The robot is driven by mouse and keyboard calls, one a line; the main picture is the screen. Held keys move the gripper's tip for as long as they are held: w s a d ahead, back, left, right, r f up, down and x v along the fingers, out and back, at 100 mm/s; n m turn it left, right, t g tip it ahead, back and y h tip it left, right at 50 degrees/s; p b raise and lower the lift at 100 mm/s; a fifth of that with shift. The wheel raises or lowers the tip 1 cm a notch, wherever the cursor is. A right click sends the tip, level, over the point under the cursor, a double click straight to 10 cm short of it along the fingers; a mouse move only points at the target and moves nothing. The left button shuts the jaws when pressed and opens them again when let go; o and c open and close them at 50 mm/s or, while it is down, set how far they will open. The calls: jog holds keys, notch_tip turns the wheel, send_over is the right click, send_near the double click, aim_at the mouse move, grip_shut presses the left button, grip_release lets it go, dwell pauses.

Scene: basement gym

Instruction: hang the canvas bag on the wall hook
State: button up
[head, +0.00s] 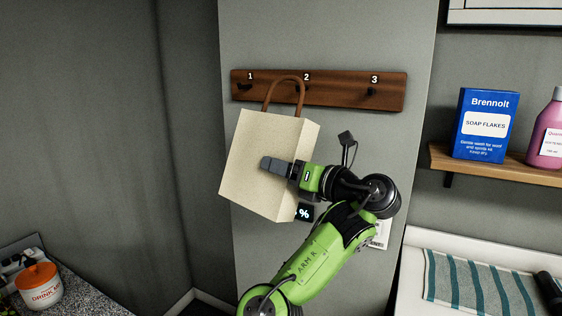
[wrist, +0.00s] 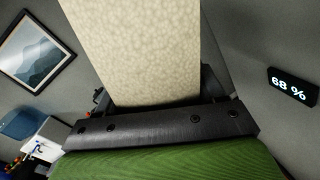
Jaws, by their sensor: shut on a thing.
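The canvas bag (head: 262,150) is cream with a brown loop handle (head: 270,92). It is tilted in front of the wall, below the wooden hook rail (head: 345,94) with pegs marked 1, 2 and 3. The handle's top overlaps the rail between 1 and 2, close to peg 2 (head: 299,90); I cannot tell whether it is around that peg. Peg 1 (head: 244,87) and peg 3 (head: 371,91) look bare. My gripper (head: 276,165) is shut on the bag at its right side. In the wrist view the bag's pale side (wrist: 140,50) fills the upper middle; its handle is out of view.
A shelf (head: 500,168) at the right holds a blue soap flakes box (head: 487,124) and a pink bottle (head: 551,135). A striped towel (head: 480,290) lies on a white surface below. A small display (wrist: 292,86) is on the wall.

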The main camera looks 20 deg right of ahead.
jog(key=w+d+p, duration=0.3)
jog(key=p, duration=0.5)
jog(key=shift+w+d, duration=0.1)
jog(key=w+d+p, duration=0.1)
jog(key=p, duration=0.5)
jog(key=shift+w+d+f, duration=0.1)
jog(key=shift+w+d, duration=0.05)
dwell(0.4)
jog(key=shift+w+d+f, duration=0.5)
jog(key=shift+f, duration=0.15)
jog(key=o, duration=1.5)
jog(key=shift+s+f+b, duration=0.1)
jog(key=shift+b, duration=0.3)
